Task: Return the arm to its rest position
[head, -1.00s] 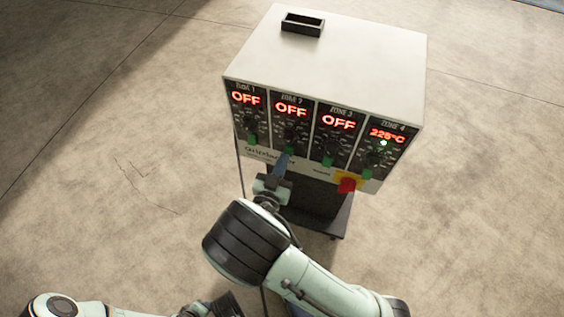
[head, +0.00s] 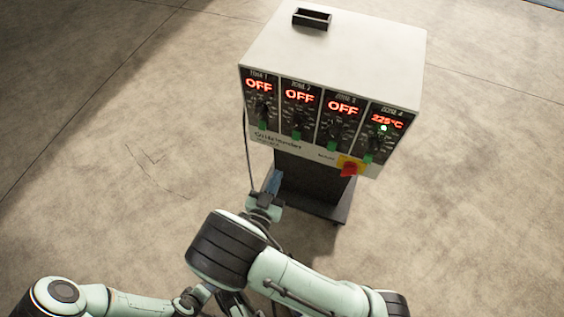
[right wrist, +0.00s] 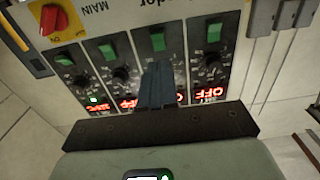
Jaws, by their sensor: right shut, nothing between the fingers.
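My right gripper (head: 273,182) is shut and empty in the head view. It is just below the front panel of the white control cabinet (head: 335,55), apart from it. In the right wrist view its shut blue-grey fingers (right wrist: 158,84) stand in front of the panel and hide part of the displays. My right arm (head: 300,280) reaches up from the bottom. Part of my left arm (head: 130,303) shows at the bottom left; its fingers cannot be made out.
Zones 1 to 3 read OFF; the zone 4 display (head: 387,121) reads 225°C beside a lit green lamp. A red and yellow main switch (head: 350,167) sits below the panel. A black tray (head: 312,18) is on top. Open floor (head: 110,130) surrounds the cabinet.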

